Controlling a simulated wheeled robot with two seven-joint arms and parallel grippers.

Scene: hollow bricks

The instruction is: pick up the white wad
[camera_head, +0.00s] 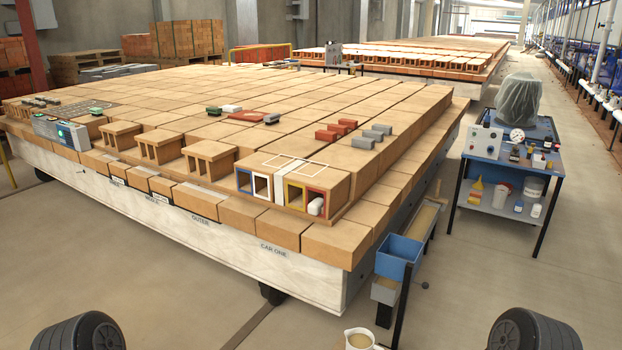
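A small white rounded lump, which looks like the white wad (316,206), sits at the mouth of the red-framed opening at the right end of a hollow brick block (290,180). The block's front openings are framed in blue, white, yellow and red. It stands at the near right corner of the large brick-covered car (290,262). How far the wad reaches inside is hidden. Neither gripper shows; only dark rounded parts, probably of my arms, appear at the bottom left and bottom right corners, well apart from the wad.
Plain hollow bricks (208,158) stand left of the block. Small red bricks (336,130) and grey bricks (371,137) lie behind it. A blue bin (398,256) hangs off the car's right side. A cup (359,340) is at the bottom. A blue cart (510,150) stands right.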

